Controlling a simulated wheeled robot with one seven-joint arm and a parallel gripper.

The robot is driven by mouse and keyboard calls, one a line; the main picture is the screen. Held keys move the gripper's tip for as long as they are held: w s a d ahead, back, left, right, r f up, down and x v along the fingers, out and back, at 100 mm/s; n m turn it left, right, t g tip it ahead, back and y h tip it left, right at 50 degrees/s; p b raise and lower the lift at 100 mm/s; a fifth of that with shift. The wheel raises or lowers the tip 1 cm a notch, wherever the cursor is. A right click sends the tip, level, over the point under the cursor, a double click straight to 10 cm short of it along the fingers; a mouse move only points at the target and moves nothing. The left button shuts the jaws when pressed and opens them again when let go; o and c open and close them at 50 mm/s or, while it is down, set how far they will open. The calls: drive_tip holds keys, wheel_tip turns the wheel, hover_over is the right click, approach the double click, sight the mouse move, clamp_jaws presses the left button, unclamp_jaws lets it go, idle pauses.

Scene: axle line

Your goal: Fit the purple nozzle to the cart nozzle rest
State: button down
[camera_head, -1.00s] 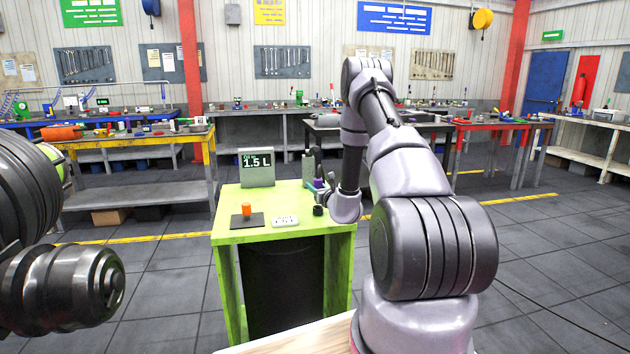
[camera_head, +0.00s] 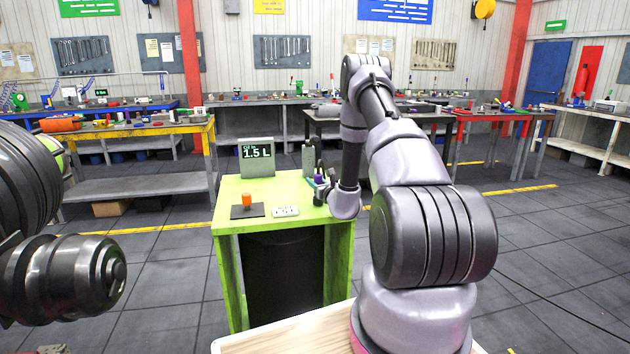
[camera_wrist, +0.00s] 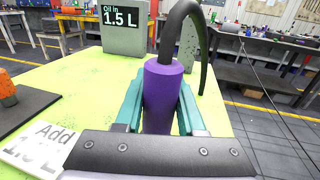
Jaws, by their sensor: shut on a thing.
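My gripper (camera_wrist: 160,104) has teal fingers and is shut on the purple nozzle (camera_wrist: 160,92), which stands roughly upright between them in the wrist view. A black hose (camera_wrist: 207,30) arcs up from the nozzle's top. In the head view the purple nozzle (camera_head: 318,180) is small, at the right side of the green cart top (camera_head: 262,212), partly hidden by my gripper and arm. A small dark round piece (camera_head: 318,199) just below it in the picture may be the nozzle rest. I cannot tell whether they touch. The nozzle's lower end is hidden in the wrist view.
A grey display reading 1.5 L (camera_head: 257,158) stands at the cart's back. An orange knob (camera_head: 247,200) on a dark plate and a white label (camera_head: 285,211) lie left of the nozzle. A grey block (camera_head: 308,158) stands behind it. Open floor surrounds the cart.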

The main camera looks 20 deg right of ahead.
drive_tip(key=shift+f, duration=0.9)
drive_tip(key=shift+c, duration=2.2)
unclamp_jaws()
drive_tip(key=s, duration=1)
drive_tip(key=shift+s+d, duration=0.25)
drive_tip(key=shift+s, duration=0.15)
